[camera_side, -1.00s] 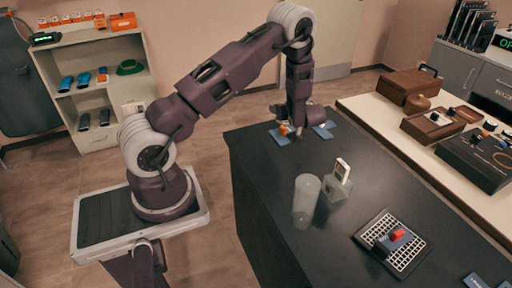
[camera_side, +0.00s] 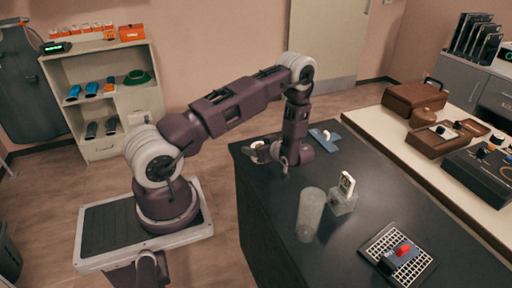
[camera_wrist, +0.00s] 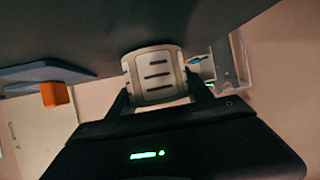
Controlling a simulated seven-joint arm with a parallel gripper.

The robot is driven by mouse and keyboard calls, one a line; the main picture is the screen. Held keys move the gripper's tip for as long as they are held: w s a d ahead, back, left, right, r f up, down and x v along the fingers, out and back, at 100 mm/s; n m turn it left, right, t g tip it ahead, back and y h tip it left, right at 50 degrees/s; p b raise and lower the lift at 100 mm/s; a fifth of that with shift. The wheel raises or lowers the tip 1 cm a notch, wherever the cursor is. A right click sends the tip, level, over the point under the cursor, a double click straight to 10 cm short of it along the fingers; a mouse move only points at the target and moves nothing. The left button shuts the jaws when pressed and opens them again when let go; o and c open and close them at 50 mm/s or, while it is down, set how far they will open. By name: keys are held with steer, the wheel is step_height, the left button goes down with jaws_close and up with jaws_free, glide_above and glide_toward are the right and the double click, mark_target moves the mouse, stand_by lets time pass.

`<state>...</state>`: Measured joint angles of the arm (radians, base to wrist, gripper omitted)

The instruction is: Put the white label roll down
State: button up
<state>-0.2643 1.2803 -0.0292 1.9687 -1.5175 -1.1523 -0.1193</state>
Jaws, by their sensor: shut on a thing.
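The white label roll (camera_wrist: 155,76), pale with dark dashes on its side, sits between my gripper's two dark fingers (camera_wrist: 158,98) in the wrist view. My gripper is shut on it. In the side view my gripper (camera_side: 259,152) is low at the far left corner of the dark counter (camera_side: 335,190), turned sideways. The roll is small and partly hidden by the fingers there. I cannot tell whether the roll touches the counter top.
A blue mat (camera_side: 326,138) lies right of my wrist; an orange block (camera_wrist: 55,94) shows beside blue in the wrist view. A translucent cylinder (camera_side: 311,214), a clear holder (camera_side: 342,200) and a grid rack (camera_side: 398,256) stand nearer.

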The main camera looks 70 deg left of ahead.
steer(key=shift+f, duration=0.1)
steer(key=o, duration=1.5)
steer(key=shift+c, duration=0.2)
